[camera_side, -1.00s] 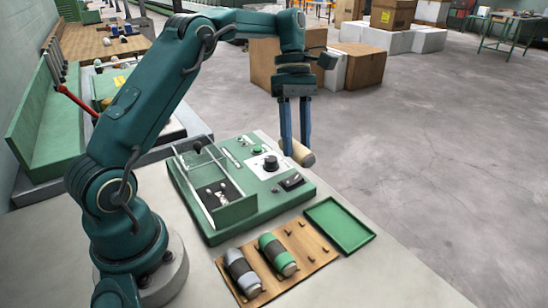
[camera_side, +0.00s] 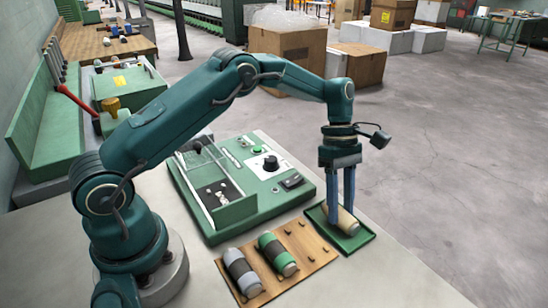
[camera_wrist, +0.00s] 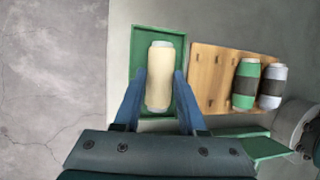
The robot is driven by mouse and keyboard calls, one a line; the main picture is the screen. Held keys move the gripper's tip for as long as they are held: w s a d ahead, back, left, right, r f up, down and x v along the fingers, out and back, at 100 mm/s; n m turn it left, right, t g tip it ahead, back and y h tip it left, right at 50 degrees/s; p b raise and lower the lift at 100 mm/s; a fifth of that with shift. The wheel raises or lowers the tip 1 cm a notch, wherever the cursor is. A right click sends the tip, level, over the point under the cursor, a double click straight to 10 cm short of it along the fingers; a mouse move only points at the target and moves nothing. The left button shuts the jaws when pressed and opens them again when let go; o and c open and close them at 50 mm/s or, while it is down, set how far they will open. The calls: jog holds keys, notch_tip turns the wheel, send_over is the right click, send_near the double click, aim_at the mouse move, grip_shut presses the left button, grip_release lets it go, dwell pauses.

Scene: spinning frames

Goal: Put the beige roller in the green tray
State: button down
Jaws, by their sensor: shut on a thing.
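The beige roller (camera_side: 347,221) is between the blue fingers of my gripper (camera_side: 341,212), which is shut on it. The roller is over the green tray (camera_side: 352,245), within its outline. In the wrist view the roller (camera_wrist: 159,80) lies lengthwise along the tray (camera_wrist: 143,38), with one finger on each side (camera_wrist: 155,103). I cannot tell whether the roller touches the tray floor.
A wooden board (camera_side: 312,258) with pegs stands left of the tray and holds a green roller (camera_side: 272,249) and a grey roller (camera_side: 238,266). A green machine panel (camera_side: 225,228) lies behind it. The table edge is close on the tray's right.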

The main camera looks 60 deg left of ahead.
jog(key=shift+f, duration=0.35)
jog(key=c, duration=0.8)
grip_release()
jog(key=shift+o, duration=0.2)
